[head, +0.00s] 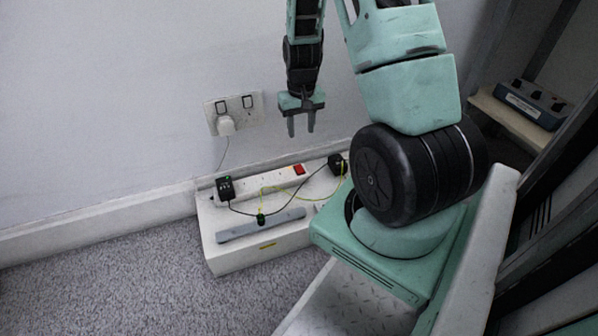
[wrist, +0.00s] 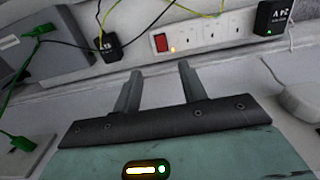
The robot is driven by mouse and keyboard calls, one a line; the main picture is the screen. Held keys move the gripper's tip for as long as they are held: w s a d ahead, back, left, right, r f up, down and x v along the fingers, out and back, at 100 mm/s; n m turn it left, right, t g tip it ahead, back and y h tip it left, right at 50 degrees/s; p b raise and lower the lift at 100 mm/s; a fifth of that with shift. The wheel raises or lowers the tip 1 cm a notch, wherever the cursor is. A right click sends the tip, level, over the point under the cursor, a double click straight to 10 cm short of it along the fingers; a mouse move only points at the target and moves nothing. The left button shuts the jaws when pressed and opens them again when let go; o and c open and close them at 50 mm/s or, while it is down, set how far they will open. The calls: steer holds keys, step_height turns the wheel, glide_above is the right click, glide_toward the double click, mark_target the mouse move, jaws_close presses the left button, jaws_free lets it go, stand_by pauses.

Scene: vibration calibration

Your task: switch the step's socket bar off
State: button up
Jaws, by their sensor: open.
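The white socket bar (head: 262,187) lies along the back of the white step (head: 225,250), against the wall. Its red rocker switch (head: 298,169) is near its right end. In the wrist view the bar (wrist: 225,28) shows several sockets, the red switch (wrist: 160,42) and a small amber light beside the switch. My gripper (head: 301,130) is open and empty, fingers pointing down, above the switch end of the bar and apart from it. In the wrist view the switch appears beyond the gap between my fingertips (wrist: 160,70). Which way the rocker is tipped is too small to tell.
A black adapter (head: 226,188) with a green light and a black plug (head: 336,163) sit at the bar's ends. Black and yellow-green cables cross the step near a grey bar (head: 260,226). A wall socket (head: 233,108) holds a white plug (head: 226,125) left of my gripper.

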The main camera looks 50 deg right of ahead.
mark_target(301, 172)
step_height(301, 172, down, 15)
steer(key=b, duration=0.9)
steer(key=shift+f, duration=0.15)
